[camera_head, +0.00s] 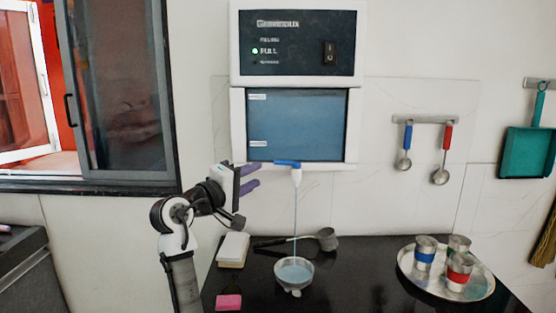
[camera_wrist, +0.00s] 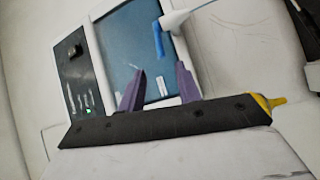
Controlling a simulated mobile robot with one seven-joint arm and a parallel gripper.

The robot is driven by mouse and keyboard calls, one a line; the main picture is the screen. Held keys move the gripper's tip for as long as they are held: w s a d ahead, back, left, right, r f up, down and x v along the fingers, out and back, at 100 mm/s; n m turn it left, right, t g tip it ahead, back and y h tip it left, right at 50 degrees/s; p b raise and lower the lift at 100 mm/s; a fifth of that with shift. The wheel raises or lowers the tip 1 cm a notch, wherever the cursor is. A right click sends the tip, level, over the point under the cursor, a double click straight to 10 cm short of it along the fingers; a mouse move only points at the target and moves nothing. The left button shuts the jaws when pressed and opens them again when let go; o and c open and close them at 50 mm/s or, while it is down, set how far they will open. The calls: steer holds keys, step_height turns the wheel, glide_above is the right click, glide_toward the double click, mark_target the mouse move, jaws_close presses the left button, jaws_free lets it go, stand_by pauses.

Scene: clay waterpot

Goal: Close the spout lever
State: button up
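The blue spout lever (camera_head: 287,163) sits on top of the white spout (camera_head: 296,175) at the dispenser's lower edge, pointing left. A thin stream runs from the spout into a bowl (camera_head: 294,282) holding bluish liquid. My gripper (camera_head: 256,177) is left of the spout, its two purple fingers spread apart with nothing between them. In the wrist view the lever (camera_wrist: 158,40) and spout (camera_wrist: 178,20) appear beyond the tips of my gripper (camera_wrist: 161,70). The fingers look apart from the lever.
The dispenser (camera_head: 297,125) hangs on the wall. A ladle (camera_head: 327,239), white block (camera_head: 233,249) and pink sponge (camera_head: 229,302) lie near the bowl on the black counter (camera_head: 365,285). A tray (camera_head: 410,270) with three metal cups stands right. An open window (camera_head: 118,90) is at left.

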mark_target(280, 162)
steer(key=p+x, duration=0.3)
steer(key=x, duration=0.8)
steer(key=shift+w, duration=0.15)
steer(key=shift+a, duration=0.1)
jaws_close()
